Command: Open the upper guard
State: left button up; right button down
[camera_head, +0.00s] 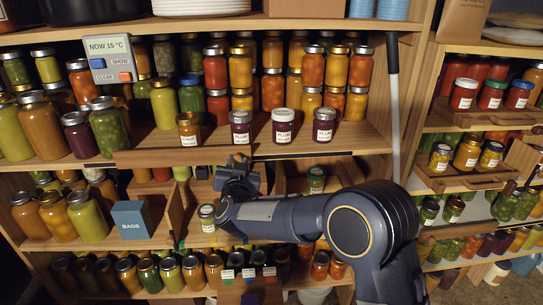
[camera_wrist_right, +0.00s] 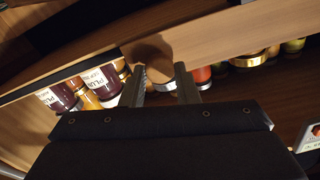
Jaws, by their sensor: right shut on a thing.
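The upper guard (camera_head: 345,142) appears to be the long wooden board along the front of the upper jar shelf. Several jars with labels stand just behind its edge. My right gripper (camera_head: 240,168) is at the middle of this board, just below its front edge. In the right wrist view, my right gripper (camera_wrist_right: 160,86) has its two fingers on either side of a round brown wooden knob (camera_wrist_right: 152,48) at the board. The fingers hide part of the contact. My left gripper is out of view.
Labelled plum jars (camera_head: 283,124) stand close above my right gripper. A small green jar (camera_head: 207,217) is near my forearm on the lower shelf. A blue box marked BAGS (camera_head: 131,221) stands to the left. A grey sign panel (camera_head: 109,58) hangs at upper left.

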jog(key=a+p, duration=0.1)
jog(key=a, duration=0.7)
jog(key=shift+s+p, duration=0.15)
jog(key=shift+p, duration=0.15)
jog(key=c, duration=1.1)
grip_release()
jog(key=s+b, duration=0.1)
jog(key=s, duration=0.6)
jog(key=shift+s+d+b, duration=0.2)
jog(key=shift+s+b, duration=0.2)
